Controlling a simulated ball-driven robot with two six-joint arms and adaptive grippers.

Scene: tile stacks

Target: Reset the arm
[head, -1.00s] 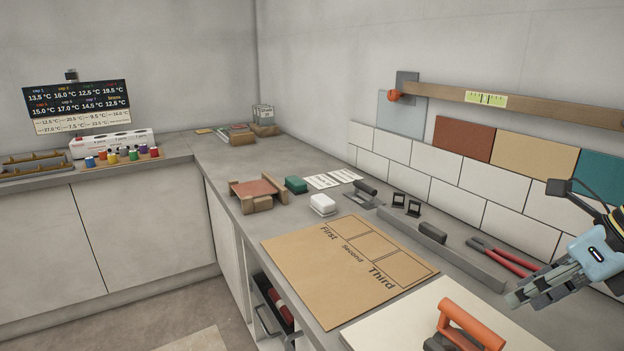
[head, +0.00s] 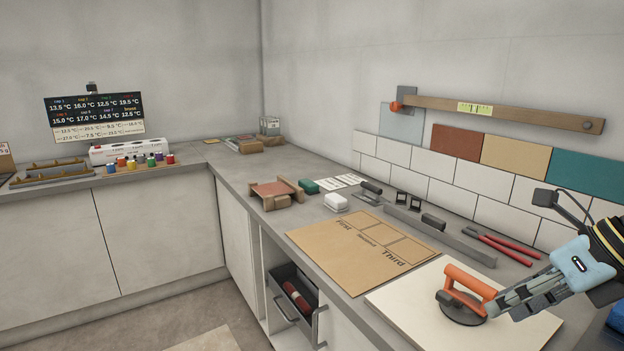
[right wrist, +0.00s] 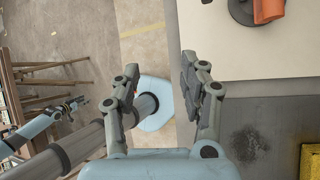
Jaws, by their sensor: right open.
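My right gripper (head: 492,309) is at the right of the head view, over the front part of the counter, beside the orange-handled suction lifter (head: 466,291). In the right wrist view its two grey fingers (right wrist: 160,82) stand apart with nothing between them. A light blue arm with a small grey gripper (right wrist: 76,105), apparently my left one, shows at the left of the right wrist view. It is too small to tell its jaws. My left gripper is outside the head view.
The lifter stands on a large pale tile (head: 405,296). A brown board marked First, Second and Third (head: 335,262) lies beyond it. Red-handled pliers (head: 507,244), a grey bar (head: 450,241) and a white block (head: 336,202) lie farther back. An open drawer (head: 290,300) juts out below.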

